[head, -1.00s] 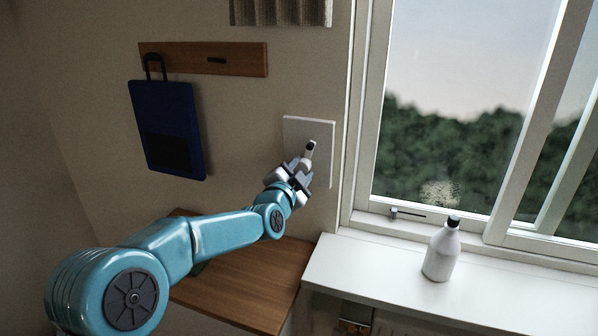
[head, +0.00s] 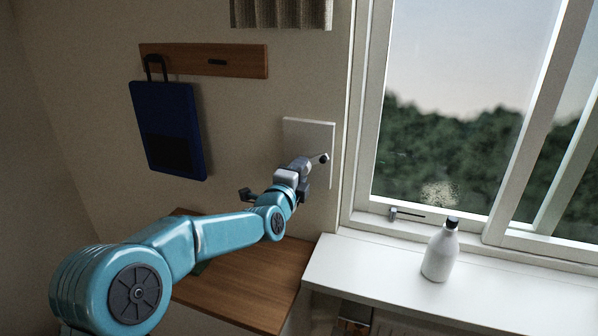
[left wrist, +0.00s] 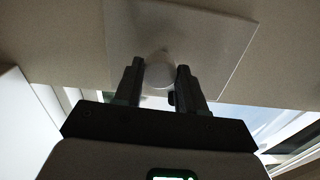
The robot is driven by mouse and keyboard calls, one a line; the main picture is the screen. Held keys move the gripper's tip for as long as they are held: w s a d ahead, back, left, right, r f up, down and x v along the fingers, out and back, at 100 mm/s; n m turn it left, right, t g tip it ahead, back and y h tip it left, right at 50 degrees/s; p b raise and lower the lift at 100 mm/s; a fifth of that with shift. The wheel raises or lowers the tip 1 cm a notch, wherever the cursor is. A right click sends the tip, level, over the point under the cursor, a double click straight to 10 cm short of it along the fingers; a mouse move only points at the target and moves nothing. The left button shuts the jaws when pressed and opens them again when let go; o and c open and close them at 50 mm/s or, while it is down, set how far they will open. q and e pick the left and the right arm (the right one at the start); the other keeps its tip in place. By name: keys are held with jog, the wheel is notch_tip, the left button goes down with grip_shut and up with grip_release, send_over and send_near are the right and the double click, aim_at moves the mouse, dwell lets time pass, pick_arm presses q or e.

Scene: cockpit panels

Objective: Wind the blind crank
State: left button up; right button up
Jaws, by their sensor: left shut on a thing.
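The blind crank's pale square plate (head: 308,130) is on the wall left of the window. It also shows in the left wrist view (left wrist: 222,42). The crank's dark-tipped end (head: 323,158) sticks out to the right just beyond my left gripper (head: 304,170). The gripper is in front of the plate, shut on the crank handle. In the left wrist view a round pale handle (left wrist: 160,70) sits between the two dark fingers. The gripper hides much of the crank arm. My right gripper is not in view.
A white bottle (head: 440,252) with a dark cap stands on the white sill (head: 350,272). A wooden shelf (head: 245,285) lies below my left arm. A blue bag (head: 168,125) hangs from a wooden rail (head: 200,58). The blind's hem (head: 280,12) shows at the top.

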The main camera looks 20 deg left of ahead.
pick_arm(q)
jog(key=shift+r+m, duration=0.1)
jog(key=shift+m, duration=0.2)
dwell(0.4)
jog(key=o, duration=1.1)
jog(key=shift+d, duration=0.1)
jog(key=shift+c, duration=0.2)
jog(key=shift+s, duration=0.1)
jog(key=s+b, duration=0.3)
jog(key=s, duration=1.3)
jog(key=shift+a+b, duration=0.3)
jog(key=shift+b, duration=0.05)
